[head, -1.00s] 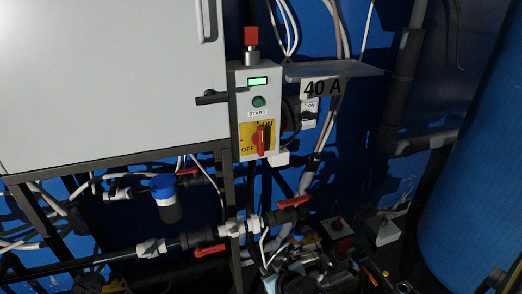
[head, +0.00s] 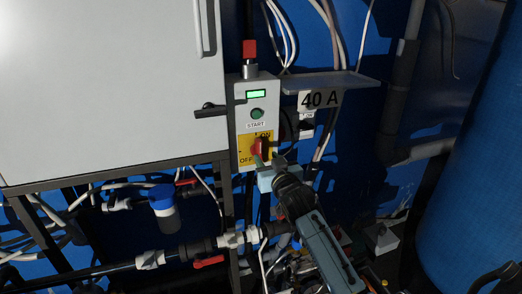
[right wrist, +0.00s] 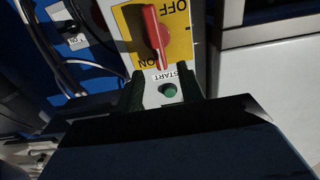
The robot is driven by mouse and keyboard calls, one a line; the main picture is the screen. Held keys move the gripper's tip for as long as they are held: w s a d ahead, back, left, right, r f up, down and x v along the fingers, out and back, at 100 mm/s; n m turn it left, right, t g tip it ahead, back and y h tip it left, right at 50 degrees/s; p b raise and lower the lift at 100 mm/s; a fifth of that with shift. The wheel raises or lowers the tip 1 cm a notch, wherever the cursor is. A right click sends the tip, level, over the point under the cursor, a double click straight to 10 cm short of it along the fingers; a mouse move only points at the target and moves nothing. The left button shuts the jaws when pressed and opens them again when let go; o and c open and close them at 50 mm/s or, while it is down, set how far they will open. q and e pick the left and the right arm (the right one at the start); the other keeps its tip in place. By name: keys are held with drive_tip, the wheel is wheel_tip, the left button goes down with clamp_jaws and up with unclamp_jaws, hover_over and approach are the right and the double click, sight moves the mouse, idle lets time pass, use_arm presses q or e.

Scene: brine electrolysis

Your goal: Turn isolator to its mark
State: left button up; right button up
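The isolator is a red handle (head: 256,149) on a yellow plate (head: 244,144) marked OFF and ON, low on a grey control box. The right wrist view shows the red handle (right wrist: 155,35) roughly upright on the yellow plate (right wrist: 182,45), between the two words, with the picture upside down. My right gripper (head: 262,166) is at the plate's lower right in the head view and hides part of the plate. In the right wrist view its fingers (right wrist: 162,88) are apart, with the green START button seen between them. The handle looks ungripped. My left gripper is out of view.
A black lever (head: 212,100) juts out at the left. A shelf (head: 328,84) labelled 40 A sits to the right. Pipes with red valve handles (head: 208,262) run below.

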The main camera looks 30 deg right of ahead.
sight(261, 149)
drive_tip(key=shift+x, duration=3.15)
clamp_jaws()
